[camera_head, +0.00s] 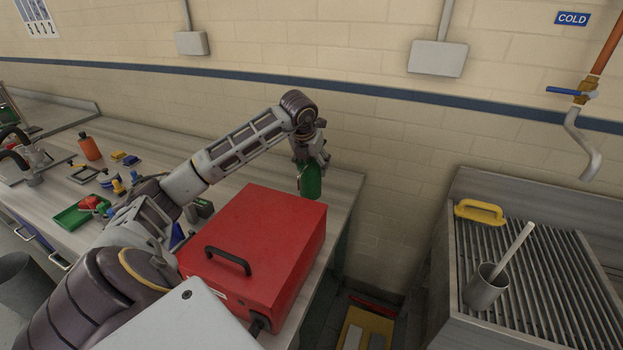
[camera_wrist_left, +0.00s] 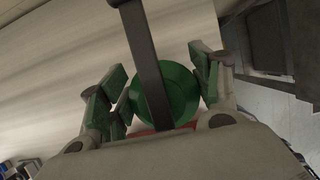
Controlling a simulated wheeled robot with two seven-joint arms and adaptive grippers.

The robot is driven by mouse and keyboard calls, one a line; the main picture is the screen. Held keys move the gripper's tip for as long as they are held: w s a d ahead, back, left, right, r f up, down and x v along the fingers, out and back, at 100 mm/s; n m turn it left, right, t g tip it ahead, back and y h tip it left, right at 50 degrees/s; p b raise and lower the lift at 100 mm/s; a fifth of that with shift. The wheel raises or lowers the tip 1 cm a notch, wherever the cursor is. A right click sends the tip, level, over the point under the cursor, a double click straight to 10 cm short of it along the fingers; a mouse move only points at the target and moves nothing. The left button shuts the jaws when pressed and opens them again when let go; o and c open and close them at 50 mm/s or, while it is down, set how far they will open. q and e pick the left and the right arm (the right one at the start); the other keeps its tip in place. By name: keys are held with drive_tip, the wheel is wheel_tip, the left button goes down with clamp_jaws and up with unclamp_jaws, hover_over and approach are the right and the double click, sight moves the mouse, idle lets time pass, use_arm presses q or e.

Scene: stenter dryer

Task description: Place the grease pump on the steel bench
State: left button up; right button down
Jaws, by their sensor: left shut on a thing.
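The grease pump (camera_head: 310,182) is a green cylinder at the right end of the steel bench (camera_head: 345,185), behind the red box. My left gripper (camera_head: 311,160) is shut on it from above. In the left wrist view the pump (camera_wrist_left: 180,97) shows as a round green body with a dark bar crossing it, between the two fingers of the gripper (camera_wrist_left: 163,92). Whether its base touches the bench top or hangs just above it is hidden. My right gripper is not in view.
A red box with a black handle (camera_head: 270,235) stands at the bench's front right. An orange bottle (camera_head: 89,147), a green tray (camera_head: 75,217) and small items lie to the left. A slatted draining unit (camera_head: 545,290) stands at right across a gap.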

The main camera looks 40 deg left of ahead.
sight(308, 163)
use_arm(q)
drive_tip(key=shift+f, duration=0.55)
drive_tip(key=shift+f, duration=0.15)
drive_tip(key=shift+f, duration=1.95)
drive_tip(key=o, duration=1.5)
drive_tip(key=shift+f, duration=0.1)
drive_tip(key=v, duration=1.2)
drive_tip(key=shift+s, duration=0.1)
